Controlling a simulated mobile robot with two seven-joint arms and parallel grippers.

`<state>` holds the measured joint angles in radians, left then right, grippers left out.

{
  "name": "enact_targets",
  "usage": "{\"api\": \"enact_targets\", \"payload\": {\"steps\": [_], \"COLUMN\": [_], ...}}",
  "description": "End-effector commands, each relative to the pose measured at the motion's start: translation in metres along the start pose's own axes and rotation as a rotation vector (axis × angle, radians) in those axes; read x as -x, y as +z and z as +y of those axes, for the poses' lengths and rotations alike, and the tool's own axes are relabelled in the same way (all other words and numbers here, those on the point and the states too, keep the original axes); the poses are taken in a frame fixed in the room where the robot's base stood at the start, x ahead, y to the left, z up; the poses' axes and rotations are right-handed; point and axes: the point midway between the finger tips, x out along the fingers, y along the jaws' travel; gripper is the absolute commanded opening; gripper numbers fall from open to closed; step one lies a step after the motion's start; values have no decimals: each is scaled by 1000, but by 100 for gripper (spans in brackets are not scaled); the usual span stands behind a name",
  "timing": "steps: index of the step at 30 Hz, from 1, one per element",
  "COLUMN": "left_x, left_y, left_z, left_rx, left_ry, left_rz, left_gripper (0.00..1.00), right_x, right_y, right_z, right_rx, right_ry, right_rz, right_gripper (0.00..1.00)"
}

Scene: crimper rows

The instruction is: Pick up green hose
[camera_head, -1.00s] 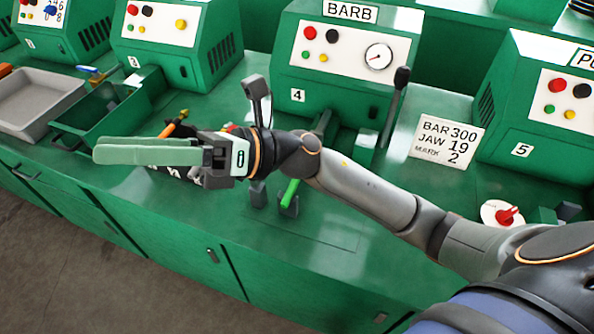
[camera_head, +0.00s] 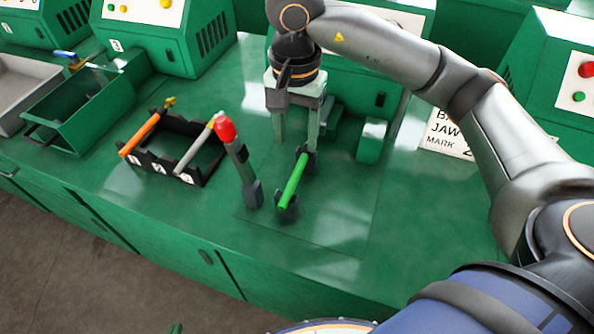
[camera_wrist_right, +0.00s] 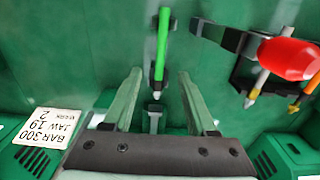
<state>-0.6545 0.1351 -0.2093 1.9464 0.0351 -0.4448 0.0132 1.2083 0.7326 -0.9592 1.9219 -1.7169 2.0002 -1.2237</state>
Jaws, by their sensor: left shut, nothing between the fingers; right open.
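The green hose (camera_head: 293,182) lies tilted across two dark holders on the bench in front of machine 4. It also shows in the right wrist view (camera_wrist_right: 162,45), running up the picture ahead of my fingers. My right gripper (camera_head: 295,140) is open and points down, just behind the hose's far end in the head view. Its two pale green fingers (camera_wrist_right: 160,75) are apart with nothing held between them. Only a small green tip of my left gripper (camera_head: 175,328) shows at the bottom edge, with its fingers together.
A lever with a red knob (camera_head: 226,131) stands just left of the hose. A dark rack (camera_head: 205,180) holding an orange and a grey hose is further left, beside a green bin (camera_head: 75,140). The bench front is clear.

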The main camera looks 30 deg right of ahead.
Motion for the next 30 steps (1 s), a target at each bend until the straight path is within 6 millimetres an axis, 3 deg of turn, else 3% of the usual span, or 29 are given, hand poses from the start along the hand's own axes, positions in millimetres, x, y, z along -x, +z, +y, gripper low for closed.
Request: {"api": "enact_targets", "payload": {"steps": [6,14,21,30], "left_x": [0,2,5,5], "left_y": [0,0,2,4], "left_z": [1,2,2,0], "left_rx": [-1,0,2,2], "left_ry": [3,3,2,-1], "left_rz": [-1,-4,-6,-8], "left_gripper": [0,0,0,0], "right_x": [-39,-59,-94,-102], "right_y": [1,-1,-5,-5], "right_z": [0,0,-1,-2], "right_rx": [0,0,0,1], "right_ry": [0,1,0,-3], "right_rz": [-4,-5,-6,-4], "right_gripper": [57,57,57,57]}}
